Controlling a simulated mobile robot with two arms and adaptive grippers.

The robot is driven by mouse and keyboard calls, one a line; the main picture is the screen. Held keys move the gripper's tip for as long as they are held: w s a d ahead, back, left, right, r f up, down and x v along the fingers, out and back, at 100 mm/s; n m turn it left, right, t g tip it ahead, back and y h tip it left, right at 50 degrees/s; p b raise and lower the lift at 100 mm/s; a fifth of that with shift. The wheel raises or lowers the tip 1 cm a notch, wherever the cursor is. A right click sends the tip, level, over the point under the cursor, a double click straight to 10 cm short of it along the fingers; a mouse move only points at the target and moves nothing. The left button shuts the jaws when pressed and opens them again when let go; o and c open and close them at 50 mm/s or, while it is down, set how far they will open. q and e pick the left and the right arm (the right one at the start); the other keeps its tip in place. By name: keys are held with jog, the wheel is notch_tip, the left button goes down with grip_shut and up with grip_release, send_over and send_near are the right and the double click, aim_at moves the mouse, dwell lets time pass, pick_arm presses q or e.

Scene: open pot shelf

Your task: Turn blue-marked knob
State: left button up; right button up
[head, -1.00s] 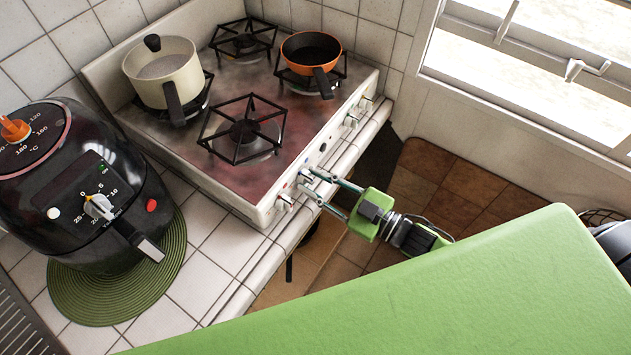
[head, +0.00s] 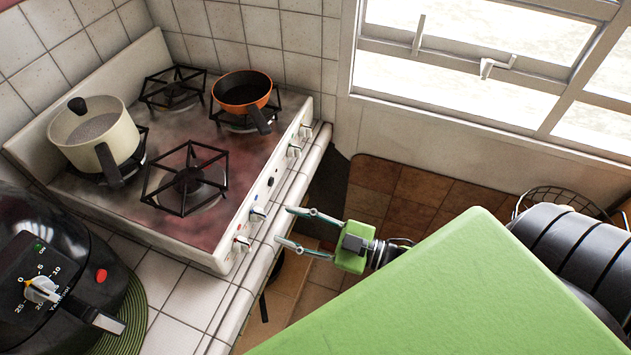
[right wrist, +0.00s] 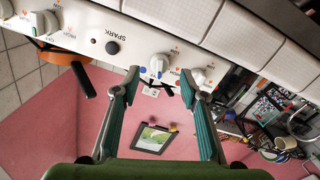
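The blue-marked knob (head: 257,213) is on the stove's white front panel, second from the near end. In the right wrist view the same knob (right wrist: 157,66) has a blue mark at its side and shows between my fingertips. My right gripper (head: 283,225) is open and empty, pointing at the panel, with its fingertips apart from the knob. Its two fingers also show in the right wrist view (right wrist: 159,76). A red-marked knob (head: 242,243) sits beside it at the near end, also seen in the right wrist view (right wrist: 203,76). My left gripper is not in view.
The stove (head: 105,205) carries a cream pot (head: 110,140) and an orange pan (head: 241,92). More knobs (head: 293,150) sit farther along the panel. A black air fryer (head: 75,265) stands at the left. The tiled counter edge (head: 262,268) runs below the panel; open floor lies right.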

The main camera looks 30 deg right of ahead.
jog(key=v, duration=0.6)
jog(key=shift+s+d, duration=0.15)
jog(key=shift+s, duration=0.1)
jog(key=shift+c, duration=0.5)
grip_shut()
dwell(0.5)
